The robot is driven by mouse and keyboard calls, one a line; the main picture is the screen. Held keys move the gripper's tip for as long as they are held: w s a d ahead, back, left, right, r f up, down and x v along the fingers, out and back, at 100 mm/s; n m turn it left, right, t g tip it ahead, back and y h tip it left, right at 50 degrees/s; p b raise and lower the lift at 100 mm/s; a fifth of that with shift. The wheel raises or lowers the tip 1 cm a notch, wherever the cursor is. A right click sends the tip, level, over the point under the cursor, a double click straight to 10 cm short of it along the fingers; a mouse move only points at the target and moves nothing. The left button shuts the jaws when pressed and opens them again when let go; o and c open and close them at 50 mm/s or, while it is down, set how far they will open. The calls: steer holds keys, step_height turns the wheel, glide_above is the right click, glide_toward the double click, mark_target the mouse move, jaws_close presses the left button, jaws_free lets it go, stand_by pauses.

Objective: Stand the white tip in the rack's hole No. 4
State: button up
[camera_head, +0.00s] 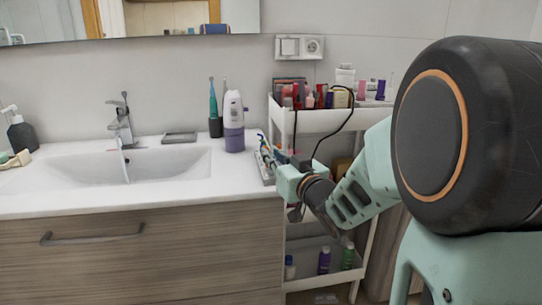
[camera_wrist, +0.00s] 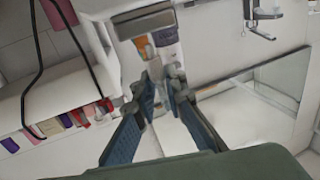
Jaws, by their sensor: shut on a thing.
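My gripper (camera_wrist: 164,82) has its fingertips close together around a small, pale, partly hidden piece, which appears to be the white tip (camera_wrist: 158,77). Its lower part is hard to make out between the blue-padded fingers. In the head view my gripper (camera_head: 268,158) is at the right end of the counter, beside the cart. A small grey rack (camera_head: 264,175) seems to stand there on the counter edge, partly hidden by my gripper and wrist. The hole numbers cannot be read. I cannot tell whether the tip touches the rack.
A white and purple bottle-shaped device (camera_head: 234,125) and a toothbrush in a dark holder (camera_head: 215,126) stand behind on the counter. The sink (camera_head: 110,165) lies left. The white cart (camera_head: 320,120) with crowded cosmetics is close on the right. A black cable (camera_head: 335,128) hangs there.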

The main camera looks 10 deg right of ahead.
steer(key=shift+f+b, duration=1.25)
steer(key=shift+f, duration=0.1)
steer(key=o, duration=0.8)
steer(key=v, duration=0.7)
steer(key=shift+s, duration=0.25)
